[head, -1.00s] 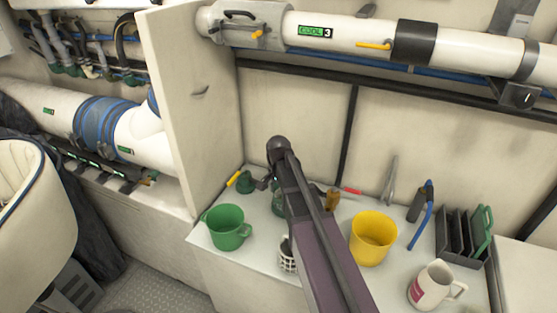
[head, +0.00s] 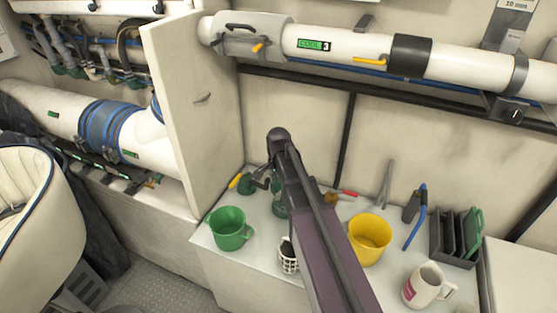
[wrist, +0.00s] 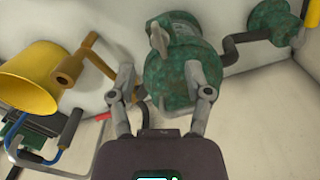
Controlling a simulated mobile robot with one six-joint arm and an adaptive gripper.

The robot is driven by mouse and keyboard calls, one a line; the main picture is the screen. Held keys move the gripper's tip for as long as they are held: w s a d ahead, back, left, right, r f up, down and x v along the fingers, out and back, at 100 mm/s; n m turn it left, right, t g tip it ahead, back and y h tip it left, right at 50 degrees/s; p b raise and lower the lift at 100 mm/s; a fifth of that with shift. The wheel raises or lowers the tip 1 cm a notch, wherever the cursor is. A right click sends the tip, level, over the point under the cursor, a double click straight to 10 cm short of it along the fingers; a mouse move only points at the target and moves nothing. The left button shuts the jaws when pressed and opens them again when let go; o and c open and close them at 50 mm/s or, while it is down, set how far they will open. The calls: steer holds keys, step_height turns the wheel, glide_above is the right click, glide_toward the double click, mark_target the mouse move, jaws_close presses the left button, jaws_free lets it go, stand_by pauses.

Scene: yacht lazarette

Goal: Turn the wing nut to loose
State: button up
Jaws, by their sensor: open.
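A pale grey wing nut (wrist: 158,40) stands out from a green, worn round fitting (wrist: 182,60) in the wrist view. My gripper (wrist: 166,84) is open, with one finger on each side of the lower part of the fitting. The wing nut lies beyond the fingertips, and nothing is held between them. I cannot tell whether the fingers touch the fitting. In the head view the green fitting (head: 279,207) is partly hidden behind my arm, and the wing nut cannot be made out.
A second green fitting (wrist: 272,20) joins by a dark pipe. A brown handle (wrist: 72,66) and a yellow mug (head: 369,240) are near.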

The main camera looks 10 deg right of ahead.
mark_target(278, 193)
step_height(278, 193, up, 8)
steer(key=p, duration=0.7)
steer(key=shift+r, duration=0.1)
steer(key=shift+w, duration=0.15)
stand_by(0.4)
